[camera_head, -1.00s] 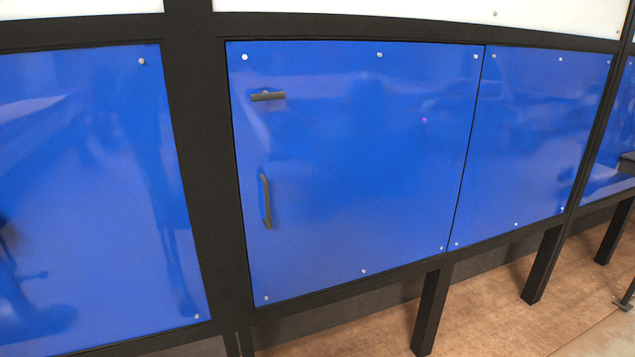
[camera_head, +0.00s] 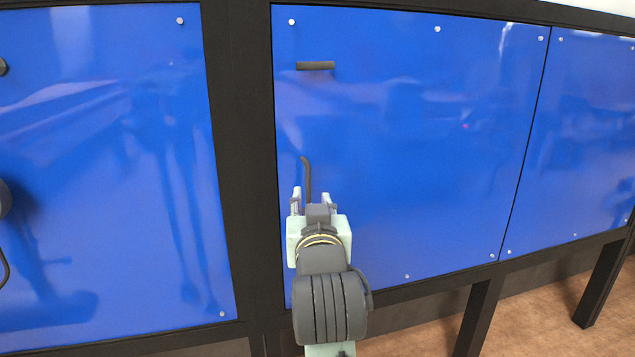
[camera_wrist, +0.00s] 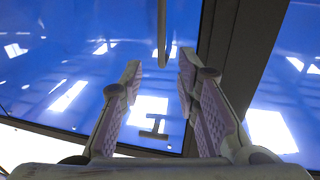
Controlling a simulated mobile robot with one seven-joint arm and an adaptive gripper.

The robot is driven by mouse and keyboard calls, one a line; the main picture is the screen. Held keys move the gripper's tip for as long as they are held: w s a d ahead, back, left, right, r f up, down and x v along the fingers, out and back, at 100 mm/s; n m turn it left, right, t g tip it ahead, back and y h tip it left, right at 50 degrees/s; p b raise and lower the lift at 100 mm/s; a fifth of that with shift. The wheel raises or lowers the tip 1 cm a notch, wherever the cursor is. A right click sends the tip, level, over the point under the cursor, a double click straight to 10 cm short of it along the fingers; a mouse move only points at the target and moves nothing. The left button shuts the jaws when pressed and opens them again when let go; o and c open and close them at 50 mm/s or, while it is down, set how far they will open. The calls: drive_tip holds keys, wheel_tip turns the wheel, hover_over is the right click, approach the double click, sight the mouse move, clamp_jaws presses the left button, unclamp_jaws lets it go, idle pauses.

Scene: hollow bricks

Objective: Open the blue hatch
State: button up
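The blue hatch (camera_head: 420,150) is a glossy panel in a dark frame and looks shut. A short dark horizontal latch bar (camera_head: 315,65) is near its upper left corner; it also shows in the wrist view (camera_wrist: 153,134). Below it is a dark vertical handle (camera_head: 307,175), its lower part hidden by my gripper (camera_head: 311,200) in the head view. In the wrist view, the handle (camera_wrist: 162,35) comes down from the top edge, lined up with the gap between my open fingers (camera_wrist: 160,76). I cannot tell whether they touch it.
A dark post (camera_head: 237,170) runs along the hatch's left side, with another blue panel (camera_head: 100,170) beyond it. A further blue panel (camera_head: 580,140) adjoins on the right. Dark legs (camera_head: 480,315) stand on the brown floor (camera_head: 540,315) below.

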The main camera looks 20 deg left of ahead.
sight(308, 182)
drive_tip(key=p+x, duration=1)
drive_tip(key=p, duration=0.1)
drive_tip(key=shift+w+a, duration=0.15)
drive_tip(key=shift+w, duration=0.05)
drive_tip(key=shift+c, duration=0.2)
clamp_jaws()
idle(0.7)
